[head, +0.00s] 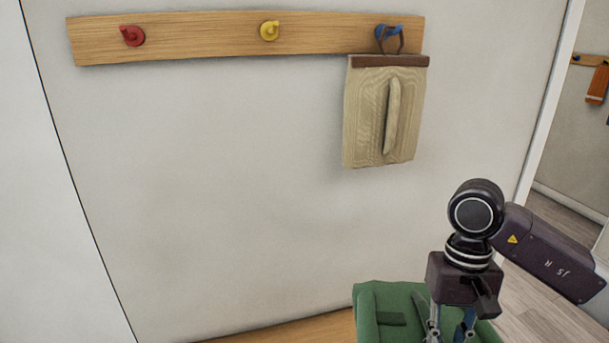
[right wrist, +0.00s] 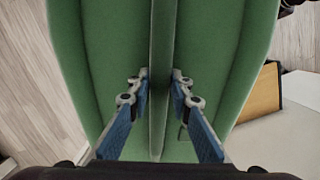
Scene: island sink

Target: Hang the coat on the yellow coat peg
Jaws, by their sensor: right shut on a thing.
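The green coat (head: 385,305) shows at the bottom of the head view, cut off by its lower edge. It fills the middle of the right wrist view (right wrist: 215,50), with a raised ridge down its centre. My right gripper (right wrist: 160,82) is shut on this ridge, one finger on each side. In the head view the same gripper (head: 449,332) is over the coat, well below the pegs. The yellow peg (head: 269,30) is bare, in the middle of the wooden rail (head: 200,35) on the wall. My left gripper is not in view.
A red peg (head: 132,36) is bare at the rail's left. A beige item (head: 365,110) with a brown top band hangs by a loop from the blue peg (head: 382,33) at the right. The wall below the yellow peg is clear. An orange item (head: 598,84) hangs farther off.

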